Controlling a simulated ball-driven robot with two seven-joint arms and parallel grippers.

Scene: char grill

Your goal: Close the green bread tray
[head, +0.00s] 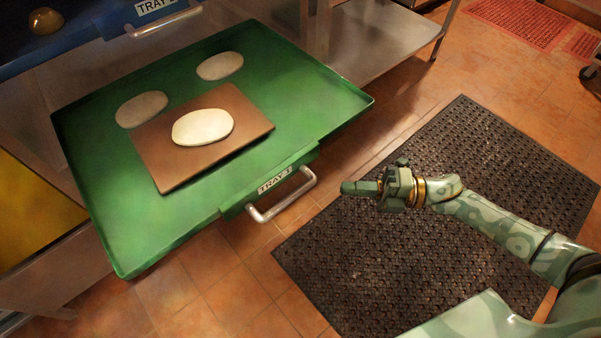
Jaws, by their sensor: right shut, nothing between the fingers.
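The green bread tray (305,93) is pulled out from the rack, its front labelled "TRAY" with a partly legible mark after it. A metal handle (284,203) sticks out from its front edge. On the tray are a brown board (163,176) with a pale dough piece (203,127) on it, and two more dough pieces (141,109) (220,66) behind. My right gripper (346,187) is shut and empty, a short way right of the handle and apart from it, pointing left. My left gripper is not in view.
A blue tray (90,36) with its own handle sits above at the upper left. A yellow surface (32,213) shows at the left. A metal shelf (385,40) stands behind. A black perforated mat (440,235) covers the floor in front; the floor there looks clear.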

